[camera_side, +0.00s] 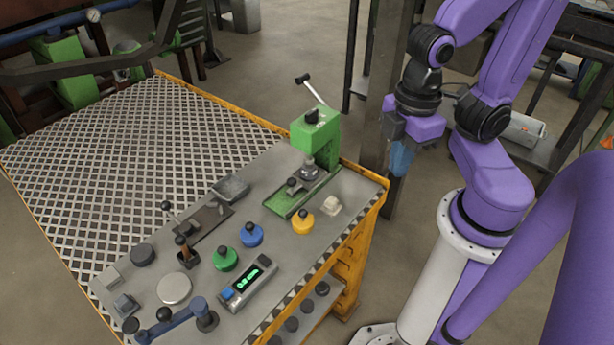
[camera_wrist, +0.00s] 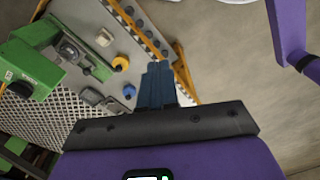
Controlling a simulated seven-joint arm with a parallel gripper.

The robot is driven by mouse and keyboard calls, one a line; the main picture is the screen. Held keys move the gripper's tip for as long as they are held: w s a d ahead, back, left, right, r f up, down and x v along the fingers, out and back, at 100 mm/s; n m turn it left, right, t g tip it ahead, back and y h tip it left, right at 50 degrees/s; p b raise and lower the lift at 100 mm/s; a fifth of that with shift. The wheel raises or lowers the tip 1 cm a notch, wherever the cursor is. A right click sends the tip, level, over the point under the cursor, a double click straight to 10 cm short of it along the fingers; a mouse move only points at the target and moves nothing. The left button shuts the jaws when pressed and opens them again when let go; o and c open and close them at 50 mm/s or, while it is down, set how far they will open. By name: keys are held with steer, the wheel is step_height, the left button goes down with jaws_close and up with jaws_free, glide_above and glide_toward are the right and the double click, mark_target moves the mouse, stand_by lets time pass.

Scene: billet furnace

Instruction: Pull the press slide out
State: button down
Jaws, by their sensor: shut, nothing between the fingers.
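The green press (camera_side: 316,135) stands at the back right of the bench, with a lever (camera_side: 309,88) tilted up from its top. Its slide (camera_side: 291,184) has a dark knob and sits on the green base rail (camera_side: 285,207), below and in front of the press head. The press also shows at the left of the wrist view (camera_wrist: 32,70). My gripper (camera_side: 399,160) is right of the bench, beyond its edge and apart from the press. In the wrist view its blue fingers (camera_wrist: 157,75) are together and empty.
Yellow (camera_side: 303,222), blue (camera_side: 251,235) and green (camera_side: 225,259) knobbed weights stand on the bench top. A digital display box (camera_side: 247,284) and blue-handled tool (camera_side: 170,322) are nearer the front. A dark post (camera_side: 378,100) stands behind my gripper.

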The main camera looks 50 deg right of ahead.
stand_by(0.3)
steer(key=c, duration=1)
jaws_free()
steer(key=shift+w+a, duration=0.1)
steer(key=shift+w, duration=0.15)
steer(key=shift+o, duration=0.7)
steer(key=w+a+f+n+t, duration=0.1)
steer(key=w+f, duration=0.1)
steer(key=w, duration=0.9)
steer(key=shift+a, duration=0.2)
steer(key=n+t, duration=0.1)
steer(key=n, duration=0.1)
glide_toward(292, 179)
steer(key=shift+h, duration=0.4)
steer(key=f, duration=0.3)
steer(key=w+f, duration=0.1)
steer(key=f, duration=0.5)
steer(key=shift+w+a+f, duration=0.1)
steer(key=shift+w+a, duration=0.1)
steer(key=shift+w, duration=0.15)
